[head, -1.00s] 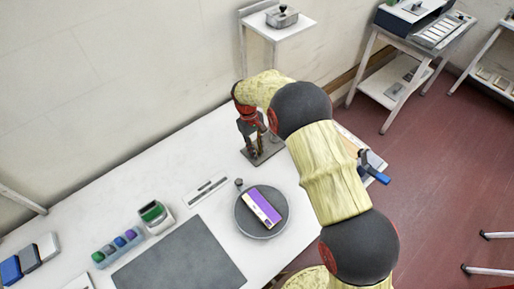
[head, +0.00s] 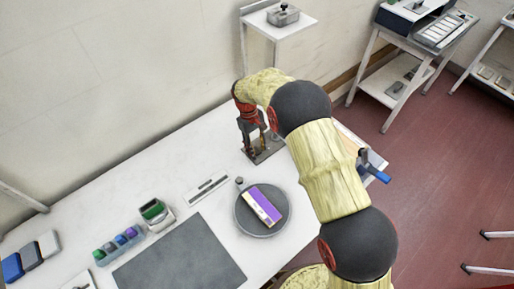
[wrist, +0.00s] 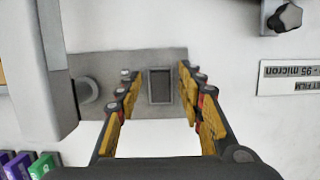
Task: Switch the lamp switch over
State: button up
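The lamp switch (wrist: 160,87) appears in the wrist view as a dark rectangular piece in a lighter frame on a grey plate (wrist: 178,62). A round grey knob (wrist: 86,90) is at the left on that plate. In the head view the grey plate (head: 268,154) lies at the far end of the white table, and my arm partly hides it. My gripper (wrist: 157,70) is open, with its yellow-padded fingers apart on either side of the switch in the picture. In the head view my gripper (head: 253,140) points down over the plate. I cannot tell if it touches the switch.
A pale block (wrist: 40,75) stands close at the left in the wrist view. On the table (head: 205,145) are a round grey disc (head: 243,221) with a purple-striped panel (head: 263,205), a label strip (head: 206,187) and a dark mat (head: 180,260). A shelf (head: 300,31) stands behind.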

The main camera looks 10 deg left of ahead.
jog(key=v, duration=1.2)
jog(key=s+d+f+m, duration=0.1)
jog(key=s+f, duration=0.2)
jog(key=s+d+r+m+t+y+b, duration=0.1)
jog(key=s+d+r+m+t, duration=0.2)
jog(key=s+d+r, duration=0.8)
jog(key=s+d+r+m+t+y+b, duration=0.1)
jog(key=s+d+r+m+t, duration=0.3)
jog(key=s+d+r, duration=0.8)
jog(key=s+d+m, duration=0.1)
jog(key=s+d, duration=0.4)
jog(key=d, duration=0.1)
jog(key=shift+s+d+r+m+t+b, duration=0.25)
jog(key=shift+s+d+m+t+b, duration=0.05)
jog(key=shift+s+d+b, duration=0.1)
dwell(0.7)
